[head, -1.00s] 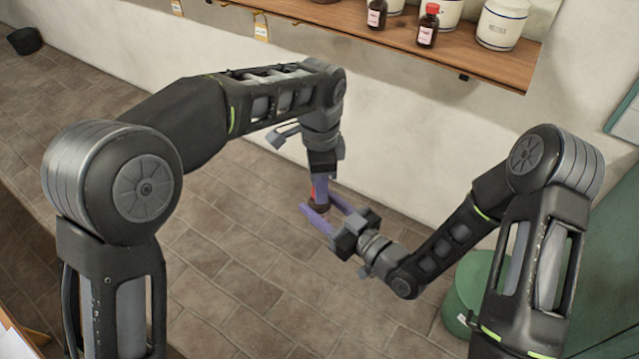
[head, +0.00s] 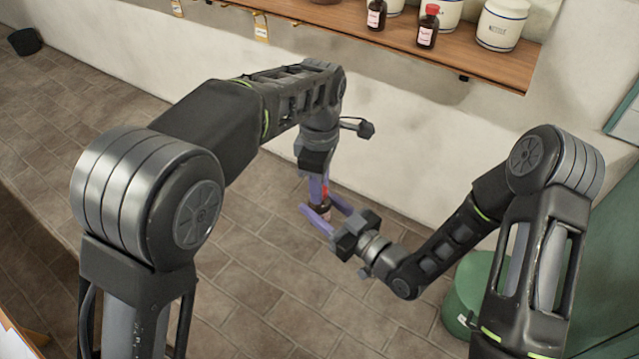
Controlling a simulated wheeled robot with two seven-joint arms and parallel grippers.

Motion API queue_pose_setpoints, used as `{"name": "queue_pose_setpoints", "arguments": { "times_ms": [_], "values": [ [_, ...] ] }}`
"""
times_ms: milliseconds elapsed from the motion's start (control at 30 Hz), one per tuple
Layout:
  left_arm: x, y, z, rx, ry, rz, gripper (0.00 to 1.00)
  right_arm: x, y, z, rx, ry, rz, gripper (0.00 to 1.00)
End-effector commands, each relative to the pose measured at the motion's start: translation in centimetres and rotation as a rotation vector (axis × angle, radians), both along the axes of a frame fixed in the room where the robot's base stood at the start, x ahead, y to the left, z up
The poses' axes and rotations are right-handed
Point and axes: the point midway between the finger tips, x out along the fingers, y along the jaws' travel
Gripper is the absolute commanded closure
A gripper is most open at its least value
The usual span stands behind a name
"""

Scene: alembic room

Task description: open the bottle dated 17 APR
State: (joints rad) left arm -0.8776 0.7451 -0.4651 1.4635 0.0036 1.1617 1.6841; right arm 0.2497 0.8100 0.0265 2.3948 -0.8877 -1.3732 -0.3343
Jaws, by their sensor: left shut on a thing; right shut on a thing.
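A small brown bottle with a red cap (head: 326,191) is held between my two grippers, above the floor near the wall. My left gripper (head: 320,190) points down from above and is shut on the red cap. My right gripper (head: 328,216) comes in from the lower right and is shut around the bottle body (head: 322,209). The bottle looks upright. Its label is hidden by the fingers, so no date can be read. Whether the cap has come loose cannot be told.
A wooden shelf (head: 480,62) on the wall holds another red-capped brown bottle (head: 428,27), a further brown bottle (head: 376,14) and white jars (head: 502,25). Tags hang from its front edge. A green container (head: 474,300) stands at the lower right.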

Motion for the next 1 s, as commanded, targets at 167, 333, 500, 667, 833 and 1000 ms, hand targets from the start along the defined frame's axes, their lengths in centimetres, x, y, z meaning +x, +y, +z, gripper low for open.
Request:
{"name": "queue_pose_setpoints", "arguments": {
  "times_ms": [167, 333, 500, 667, 833, 1000],
  "values": [
    [0.07, 0.04, 0.02, -0.001, -0.002, 0.133, 1.00, -0.04, 0.05, 0.03, 0.001, -0.001, 0.001, 1.00],
    [0.09, 0.04, 0.03, -0.001, -0.002, 0.135, 1.00, -0.04, 0.05, 0.03, 0.001, -0.001, 0.001, 1.00],
    [0.08, 0.03, 0.02, -0.001, -0.002, 0.133, 1.00, -0.03, 0.04, 0.03, 0.001, -0.001, 0.001, 1.00],
    [0.08, 0.03, 0.02, -0.001, -0.002, 0.133, 1.00, -0.03, 0.03, 0.03, 0.001, -0.001, 0.001, 1.00],
    [0.07, 0.04, 0.02, -0.001, -0.002, 0.132, 1.00, -0.03, 0.03, 0.03, 0.001, -0.001, 0.001, 1.00],
    [0.07, 0.03, 0.06, -0.001, -0.002, 0.132, 1.00, -0.03, 0.03, 0.04, 0.001, -0.001, 0.001, 1.00]
  ]
}}
